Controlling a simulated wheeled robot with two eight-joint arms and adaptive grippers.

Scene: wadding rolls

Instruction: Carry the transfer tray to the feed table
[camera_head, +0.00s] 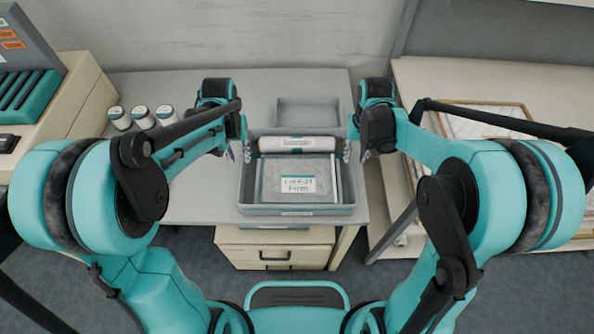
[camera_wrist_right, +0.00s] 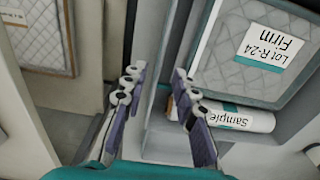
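The transfer tray (camera_head: 296,210) is a grey open box at the front of the grey table. It holds a quilted pad (camera_head: 287,168) labelled "Lot R-24 Firm" and a white roll (camera_head: 299,144) labelled "Sample". My left gripper (camera_head: 238,152) is at the tray's left side, its small fingers apart. My right gripper (camera_head: 355,153) is at the right side. In the right wrist view, its fingers (camera_wrist_right: 159,88) are spread, one on each side of the tray's side wall, with visible gaps. The tray appears to rest on the table.
Another grey bin (camera_head: 307,111) stands behind the tray. Several white-capped jars (camera_head: 142,117) stand at the table's left. A beige table (camera_head: 455,85) on the right bears a framed quilted panel (camera_head: 485,122). A drawer unit (camera_head: 275,247) is below the table. Bare tabletop shows left of the tray.

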